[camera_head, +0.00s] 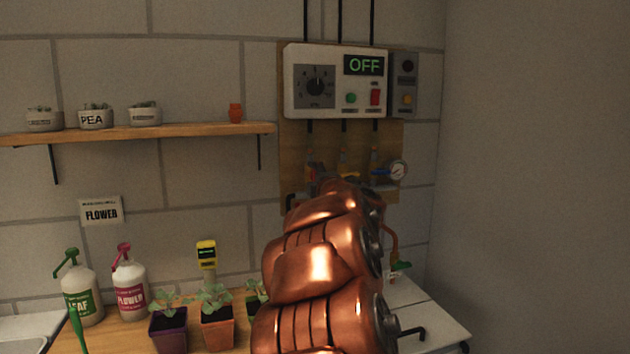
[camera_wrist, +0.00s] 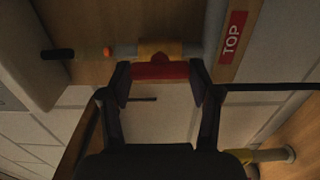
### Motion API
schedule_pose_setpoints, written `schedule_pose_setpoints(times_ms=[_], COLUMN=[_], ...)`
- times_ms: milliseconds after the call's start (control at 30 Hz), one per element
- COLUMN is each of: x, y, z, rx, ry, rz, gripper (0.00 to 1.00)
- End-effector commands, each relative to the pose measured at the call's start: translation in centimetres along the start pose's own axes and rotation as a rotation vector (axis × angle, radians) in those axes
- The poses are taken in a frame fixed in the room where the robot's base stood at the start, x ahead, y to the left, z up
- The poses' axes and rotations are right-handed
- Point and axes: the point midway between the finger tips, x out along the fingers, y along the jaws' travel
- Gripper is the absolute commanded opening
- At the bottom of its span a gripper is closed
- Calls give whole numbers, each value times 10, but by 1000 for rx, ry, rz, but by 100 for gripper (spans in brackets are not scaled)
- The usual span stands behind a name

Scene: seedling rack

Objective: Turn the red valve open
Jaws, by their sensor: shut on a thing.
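The red valve's handle (camera_wrist: 160,71) is a short red bar in the wrist view, in front of a yellowish valve body (camera_wrist: 152,48) on a grey pipe. In the picture the bar runs level, along the line of the pipe. My gripper (camera_wrist: 160,82) has one dark finger at each end of the bar and is shut on it.
Potted seedlings (camera_head: 217,332) and spray bottles (camera_head: 130,285) stand on the bench at left. A red TOP label (camera_wrist: 231,39) is beside the valve.

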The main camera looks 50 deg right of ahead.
Motion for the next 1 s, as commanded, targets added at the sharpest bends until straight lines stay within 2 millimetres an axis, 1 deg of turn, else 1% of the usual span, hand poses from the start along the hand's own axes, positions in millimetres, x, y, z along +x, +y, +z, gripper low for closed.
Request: schedule_pose_setpoints(times_ms=[67, 100, 333, 733, 867, 1000], x=[0, 0, 0, -3, -13, -29], y=[-1, -1, 0, 0, 0, 1], z=[0, 0, 0, 0, 1, 0], rx=[-2, -2, 0, 0, 0, 1], ry=[0, 0, 0, -1, -3, -1], rz=[-1, -1, -1, 0, -1, 1], gripper=[28, 64, 88, 88, 88, 88])
